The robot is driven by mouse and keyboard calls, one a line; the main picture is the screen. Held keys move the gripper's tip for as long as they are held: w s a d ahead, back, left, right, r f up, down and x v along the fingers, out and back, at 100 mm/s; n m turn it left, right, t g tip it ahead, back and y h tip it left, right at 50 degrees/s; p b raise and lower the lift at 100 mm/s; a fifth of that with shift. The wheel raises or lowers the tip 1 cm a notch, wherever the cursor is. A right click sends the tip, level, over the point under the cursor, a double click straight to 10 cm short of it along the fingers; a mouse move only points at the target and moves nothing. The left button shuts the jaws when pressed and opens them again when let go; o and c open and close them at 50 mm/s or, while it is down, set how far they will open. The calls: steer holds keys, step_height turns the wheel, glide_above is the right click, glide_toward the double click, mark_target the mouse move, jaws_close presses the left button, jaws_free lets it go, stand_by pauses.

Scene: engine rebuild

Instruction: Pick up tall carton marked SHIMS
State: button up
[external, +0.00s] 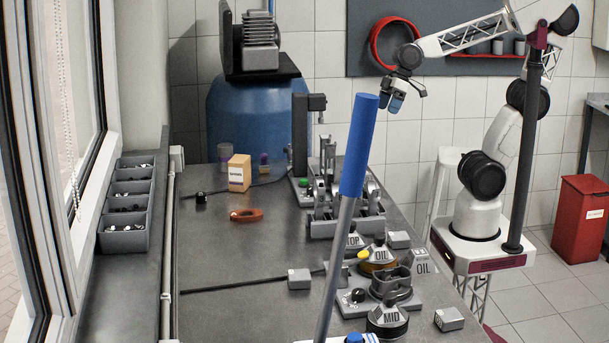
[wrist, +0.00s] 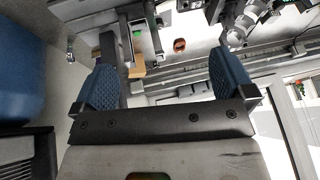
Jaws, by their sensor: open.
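A tall tan carton (external: 240,171) with a white label stands upright on the far left of the grey bench; the lettering is too small to read surely. In the wrist view a tan shape that looks like the carton (wrist: 136,72) shows beside my left finger, partly hidden. My gripper (external: 394,102) is open and empty. It hangs high above the back right of the bench, far to the right of the carton. Its two blue finger pads stand wide apart in the wrist view (wrist: 165,78).
An orange-red oval part (external: 246,214) lies in front of the carton. A clear cup (external: 225,157) and a small purple item (external: 264,159) stand behind it. A dark upright press (external: 301,135) and engine fixtures (external: 345,222) stand between gripper and carton. A blue-topped pole (external: 359,145) crosses the foreground.

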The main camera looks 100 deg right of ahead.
steer(key=w+a+r+t+y, duration=0.1)
steer(key=w+a+r+t, duration=0.15)
steer(key=w, duration=1.15)
steer(key=m+t+h, duration=0.4)
steer(key=m+h, duration=0.1)
steer(key=h, duration=0.3)
glide_above(244, 159)
steer(key=s+a, duration=0.2)
steer(key=s, duration=0.3)
step_height(244, 159, down, 5)
steer(key=f, duration=1.4)
steer(key=shift+d+f, duration=0.2)
steer(key=shift+f, duration=0.2)
steer(key=shift+w, duration=0.1)
steer(key=shift+x, duration=1.25)
steer(key=shift+w, duration=0.1)
